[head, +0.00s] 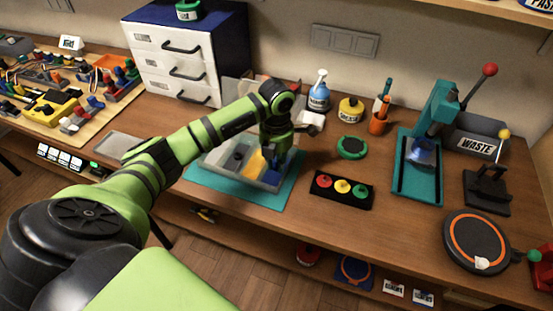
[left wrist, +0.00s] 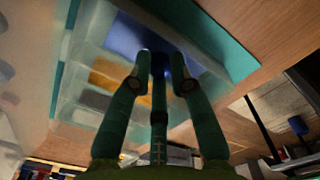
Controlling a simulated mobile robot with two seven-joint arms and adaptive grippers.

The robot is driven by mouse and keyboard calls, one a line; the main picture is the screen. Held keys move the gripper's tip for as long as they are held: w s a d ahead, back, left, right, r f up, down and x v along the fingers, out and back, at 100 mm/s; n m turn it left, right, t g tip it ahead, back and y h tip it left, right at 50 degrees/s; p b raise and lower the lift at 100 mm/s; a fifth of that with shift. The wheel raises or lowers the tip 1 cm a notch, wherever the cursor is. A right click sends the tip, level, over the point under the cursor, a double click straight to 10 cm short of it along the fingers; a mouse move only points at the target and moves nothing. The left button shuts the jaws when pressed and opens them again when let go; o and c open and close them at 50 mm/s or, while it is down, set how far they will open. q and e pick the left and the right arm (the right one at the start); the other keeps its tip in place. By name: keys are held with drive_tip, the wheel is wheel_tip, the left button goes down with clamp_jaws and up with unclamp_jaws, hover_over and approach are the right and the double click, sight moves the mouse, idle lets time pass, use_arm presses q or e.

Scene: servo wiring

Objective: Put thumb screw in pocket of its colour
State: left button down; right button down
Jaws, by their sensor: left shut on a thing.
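My left gripper (head: 274,158) is over the right part of a clear divided tray (head: 215,171). In the left wrist view the fingers (left wrist: 161,84) are shut on a small dark blue thumb screw (left wrist: 160,64), seen against a blue pocket (left wrist: 124,38). The blue pocket also shows in the head view (head: 272,178), just under the fingertips. Beside it are a yellow-orange pocket (head: 254,162) and a dark pocket (head: 236,157). I cannot tell whether the screw touches the pocket floor. My right gripper is in neither view.
The tray stands on a teal mat (head: 286,192). A black block with red, yellow and green discs (head: 342,189) lies to the right. A green-rimmed round dish (head: 352,148) and bottles stand behind it. A teal press (head: 418,165) is farther right. A drawer cabinet (head: 173,66) stands behind left.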

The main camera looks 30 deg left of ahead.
use_arm(q)
drive_tip(key=shift+f, duration=0.3)
drive_tip(key=shift+f, duration=0.2)
drive_tip(key=c, duration=1.4)
unclamp_jaws()
drive_tip(key=shift+r, duration=0.1)
drive_tip(key=shift+r, duration=0.25)
wheel_tip(320, 180, up, 12)
drive_tip(key=b, duration=0.3)
drive_tip(key=shift+f, duration=0.15)
